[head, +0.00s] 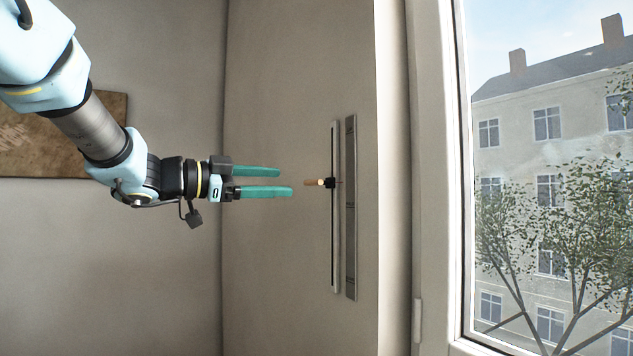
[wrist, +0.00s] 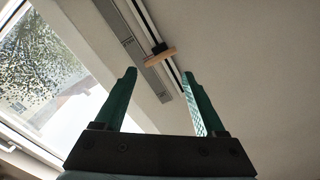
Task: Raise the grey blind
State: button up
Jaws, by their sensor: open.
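My gripper (head: 286,181) is open and empty, with its teal fingers pointing right in the head view. Just beyond the fingertips is a small wooden handle (head: 311,182) on a black slider (head: 330,183). The slider sits about a third of the way down a vertical rail (head: 335,240) on the wall. In the wrist view the wooden handle (wrist: 160,57) lies ahead, between the directions of the two fingers (wrist: 159,75), and a gap remains between it and the tips. No grey blind shows over the visible part of the window (head: 545,200).
The window frame (head: 435,180) stands further right. A brown panel (head: 110,108) hangs on the left wall behind my arm. The space around the handle is clear.

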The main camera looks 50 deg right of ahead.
aim_at(310, 183)
jog(key=p+x, duration=0.3)
jog(key=x, duration=0.7)
jog(key=shift+d, duration=0.2)
grip_shut()
dwell(0.5)
